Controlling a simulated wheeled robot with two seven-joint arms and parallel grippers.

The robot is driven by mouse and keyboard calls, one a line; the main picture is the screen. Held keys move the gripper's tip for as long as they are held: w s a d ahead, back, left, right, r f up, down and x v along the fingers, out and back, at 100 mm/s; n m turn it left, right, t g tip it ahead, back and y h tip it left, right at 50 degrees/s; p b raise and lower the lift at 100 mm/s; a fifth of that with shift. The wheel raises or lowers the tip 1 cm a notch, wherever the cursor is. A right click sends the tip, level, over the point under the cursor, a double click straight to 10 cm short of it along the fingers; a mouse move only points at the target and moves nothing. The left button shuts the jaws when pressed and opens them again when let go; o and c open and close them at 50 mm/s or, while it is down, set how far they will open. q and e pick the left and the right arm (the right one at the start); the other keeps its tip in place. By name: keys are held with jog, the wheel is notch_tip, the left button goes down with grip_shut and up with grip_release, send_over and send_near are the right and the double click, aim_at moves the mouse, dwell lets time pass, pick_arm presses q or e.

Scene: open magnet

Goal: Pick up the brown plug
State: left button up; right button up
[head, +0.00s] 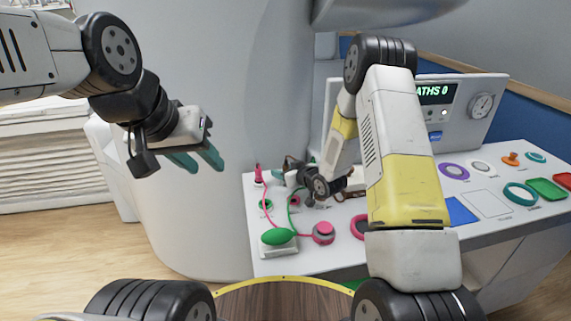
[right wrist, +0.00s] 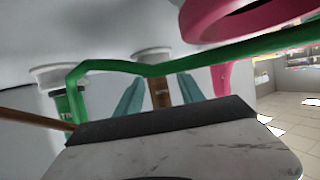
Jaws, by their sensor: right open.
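The brown plug (right wrist: 160,93) shows in the right wrist view as an upright brown piece below a pale round disc, between the two teal fingertips of my right gripper (right wrist: 158,95). The gripper is open, with a gap visible on both sides of the plug. A green cable (right wrist: 225,57) crosses in front of the fingers and plug. In the head view my right gripper (head: 290,178) is low over the left part of the table, its fingertips hard to make out. My left gripper (head: 196,158) is open and empty in the air, left of the table.
The white table (head: 290,262) holds a green bulb (head: 279,237), a pink round piece (head: 323,233) and pink and green cables near my right gripper. A display console (head: 465,110) stands behind. Rings and coloured trays lie at the right. A pink ring (right wrist: 245,18) hangs close in the wrist view.

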jog(key=shift+w+a+f, duration=0.25)
jog(key=shift+w+a, duration=0.05)
jog(key=shift+w, duration=0.2)
grip_shut()
jog(key=shift+r, duration=0.15)
